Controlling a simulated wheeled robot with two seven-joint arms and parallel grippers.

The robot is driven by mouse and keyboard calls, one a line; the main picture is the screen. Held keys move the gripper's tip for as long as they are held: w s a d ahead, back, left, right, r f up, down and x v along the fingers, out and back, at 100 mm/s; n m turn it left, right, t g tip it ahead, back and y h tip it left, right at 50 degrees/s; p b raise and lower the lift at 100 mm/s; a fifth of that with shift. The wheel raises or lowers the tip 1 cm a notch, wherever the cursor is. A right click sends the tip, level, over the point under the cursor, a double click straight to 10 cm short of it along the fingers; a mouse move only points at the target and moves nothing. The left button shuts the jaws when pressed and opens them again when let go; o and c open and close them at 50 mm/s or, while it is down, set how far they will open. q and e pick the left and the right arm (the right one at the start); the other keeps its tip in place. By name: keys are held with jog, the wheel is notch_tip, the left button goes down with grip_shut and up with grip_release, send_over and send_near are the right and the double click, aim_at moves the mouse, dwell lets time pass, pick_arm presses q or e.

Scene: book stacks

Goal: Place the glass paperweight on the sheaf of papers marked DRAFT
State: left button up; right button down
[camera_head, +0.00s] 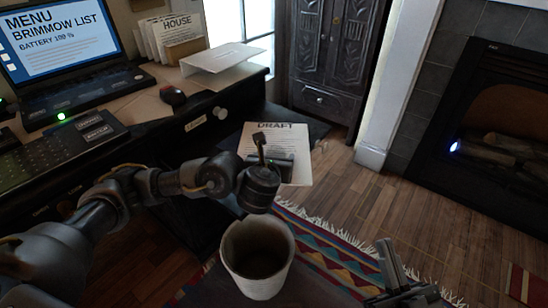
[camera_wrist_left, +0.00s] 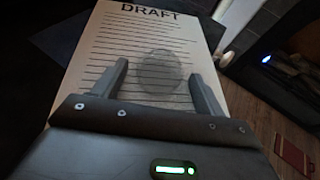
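The sheaf marked DRAFT (camera_head: 290,138) lies on a dark surface beside the desk. It also shows in the left wrist view (camera_wrist_left: 110,45), its title at the top. The round, see-through glass paperweight (camera_wrist_left: 160,72) appears over the printed lines of the sheaf; I cannot tell whether it touches the paper. My left gripper (camera_head: 274,158) is over the lower part of the sheaf. Its two fingers stand apart on either side of the paperweight, with gaps showing. In the head view the gripper hides the paperweight. My right gripper (camera_head: 390,268) is at the bottom right, away from the sheaf; its finger opening is unclear.
A pale bin (camera_head: 235,262) stands below the left gripper. A fireplace (camera_head: 480,110) is at right.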

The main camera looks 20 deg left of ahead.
pick_arm(q)
jog(key=shift+r, duration=0.15)
